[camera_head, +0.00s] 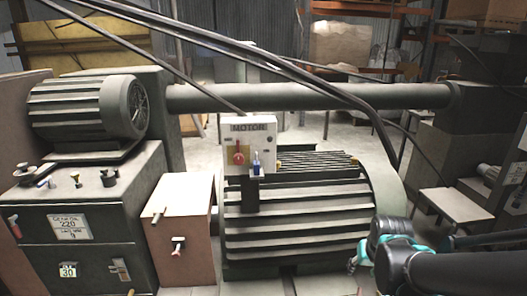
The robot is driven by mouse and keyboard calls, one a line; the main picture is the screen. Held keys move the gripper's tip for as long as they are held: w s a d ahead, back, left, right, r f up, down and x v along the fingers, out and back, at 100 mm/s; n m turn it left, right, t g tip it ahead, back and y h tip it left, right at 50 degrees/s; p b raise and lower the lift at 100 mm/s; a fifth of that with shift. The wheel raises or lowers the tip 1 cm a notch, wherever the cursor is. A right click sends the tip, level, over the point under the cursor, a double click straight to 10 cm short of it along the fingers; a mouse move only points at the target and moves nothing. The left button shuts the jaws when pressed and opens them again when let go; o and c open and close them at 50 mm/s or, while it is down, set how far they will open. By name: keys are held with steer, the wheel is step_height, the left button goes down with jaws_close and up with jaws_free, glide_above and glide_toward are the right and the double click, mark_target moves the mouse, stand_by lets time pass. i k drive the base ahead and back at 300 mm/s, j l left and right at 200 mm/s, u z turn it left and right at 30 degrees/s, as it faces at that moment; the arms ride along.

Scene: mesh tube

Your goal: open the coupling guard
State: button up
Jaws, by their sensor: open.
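A brownish box-shaped cover (181,240) stands between the dark gearbox block on the left and the large ribbed motor (300,215). It looks like the coupling guard, though no label on it is readable. A brass-coloured handle or latch (159,214) is on its top, and a small light lever with a dark red part (178,245) is on its front. The cover appears closed, and what is inside is hidden. Dark and teal links of my own arm show at the lower right, apart from the cover. I cannot make out my gripper's fingers.
A white control box labelled MOTOR (250,148), with red and blue controls, stands above the ribbed motor. A smaller motor (88,108) sits on the gearbox block (85,220) with labels and small levers.

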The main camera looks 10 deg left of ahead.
mark_target(181, 194)
steer(key=u, duration=1.35)
